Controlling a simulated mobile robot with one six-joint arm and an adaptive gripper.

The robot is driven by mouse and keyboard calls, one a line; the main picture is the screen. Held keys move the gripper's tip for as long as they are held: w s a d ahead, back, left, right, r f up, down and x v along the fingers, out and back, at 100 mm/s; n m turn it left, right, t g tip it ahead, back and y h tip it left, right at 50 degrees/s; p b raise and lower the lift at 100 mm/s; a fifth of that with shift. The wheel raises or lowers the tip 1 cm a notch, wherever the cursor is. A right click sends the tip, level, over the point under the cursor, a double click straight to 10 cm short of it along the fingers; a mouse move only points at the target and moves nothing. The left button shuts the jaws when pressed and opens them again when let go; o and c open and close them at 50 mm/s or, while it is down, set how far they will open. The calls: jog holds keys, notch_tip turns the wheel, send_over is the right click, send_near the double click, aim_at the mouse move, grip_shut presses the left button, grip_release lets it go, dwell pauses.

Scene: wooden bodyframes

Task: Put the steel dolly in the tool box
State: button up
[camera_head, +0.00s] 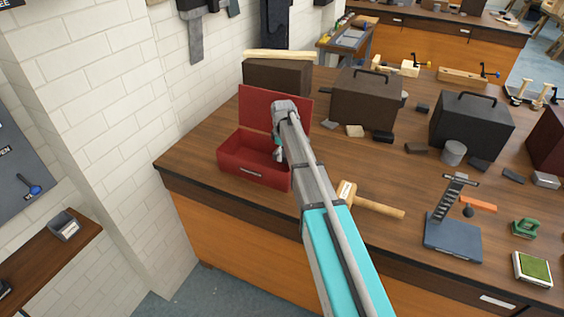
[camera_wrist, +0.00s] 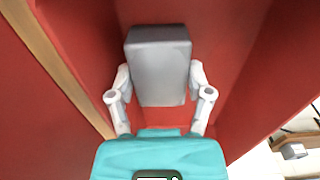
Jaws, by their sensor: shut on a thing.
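The tool box (camera_head: 254,171) is red with its lid (camera_head: 262,108) standing open, at the left end of the wooden workbench. My gripper (camera_head: 278,153) reaches into the right part of its opening in the head view, where my arm hides that side. In the wrist view my gripper (camera_wrist: 160,90) is shut on the steel dolly (camera_wrist: 163,72), a grey block with a darker far face. The red inside of the tool box (camera_wrist: 240,50) surrounds the block. I cannot tell whether the block touches the floor of the box.
A wooden mallet (camera_head: 370,203) lies right of my arm. A brown case (camera_head: 366,97) and a dark case (camera_head: 470,128) stand farther back and right. A brown block (camera_head: 277,77) is behind the lid. A blue stand (camera_head: 453,238) is near the front edge.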

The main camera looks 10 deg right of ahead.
aim_at(283, 161)
jog(key=shift+f, duration=0.1)
jog(key=shift+f+b, duration=1.8)
jog(key=shift+b, duration=0.1)
jog(key=shift+f, duration=0.1)
jog(key=o, duration=1.1)
jog(key=shift+c, duration=0.2)
notch_tip(283, 161, up, 12)
jog(key=p, duration=1.2)
jog(key=shift+s, duration=0.15)
jog(key=s+m, duration=1)
jog(key=s, duration=1.9)
jog(key=shift+s+a+m, duration=0.25)
jog(key=shift+a+m, duration=0.05)
jog(key=shift+m, duration=0.1)
